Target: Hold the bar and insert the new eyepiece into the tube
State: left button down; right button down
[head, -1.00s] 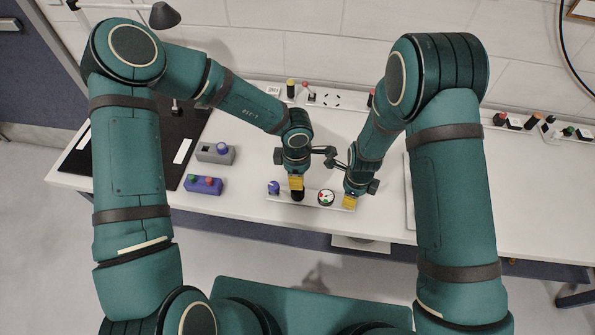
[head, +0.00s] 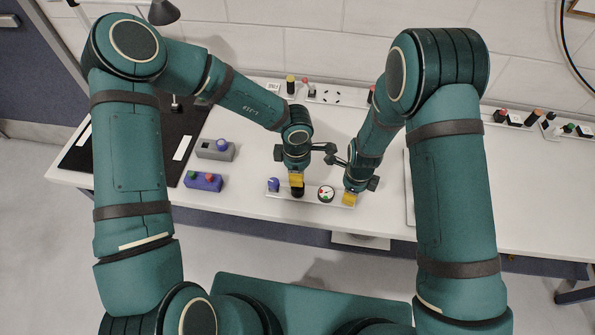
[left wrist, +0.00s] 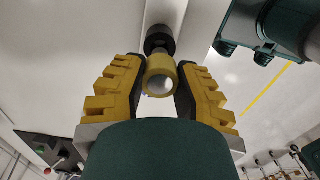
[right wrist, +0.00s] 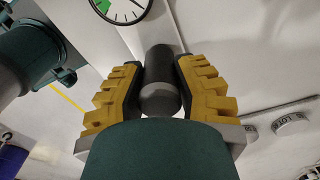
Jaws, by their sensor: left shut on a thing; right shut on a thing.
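My left gripper (head: 296,181) is shut on the yellow eyepiece (left wrist: 160,77), seen end-on between its fingers in the left wrist view. The black tube (left wrist: 159,40) stands on the bar directly beyond the eyepiece, in line with it. I cannot tell whether the two touch or overlap. My right gripper (head: 349,200) is shut on a dark cylindrical grip (right wrist: 160,75) at the right end of the bar. The pale bar (head: 311,196) lies along the front of the table, partly hidden by both grippers.
A purple box (head: 203,182) and a grey box (head: 216,149) stand left. Several small parts line the back of the white table (head: 240,190). A black mat (head: 150,150) lies far left.

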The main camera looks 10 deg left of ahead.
pick_arm(q)
jog(key=shift+f, duration=1.8)
dwell(0.4)
jog(key=shift+r, duration=0.1)
jog(key=shift+r, duration=1.4)
jog(key=shift+f, duration=1.5)
dwell(1.0)
jog(key=c, duration=0.7)
grip_release()
jog(key=shift+c, duration=0.2)
notch_tip(320, 180, up, 12)
jog(key=shift+a+r, duration=0.1)
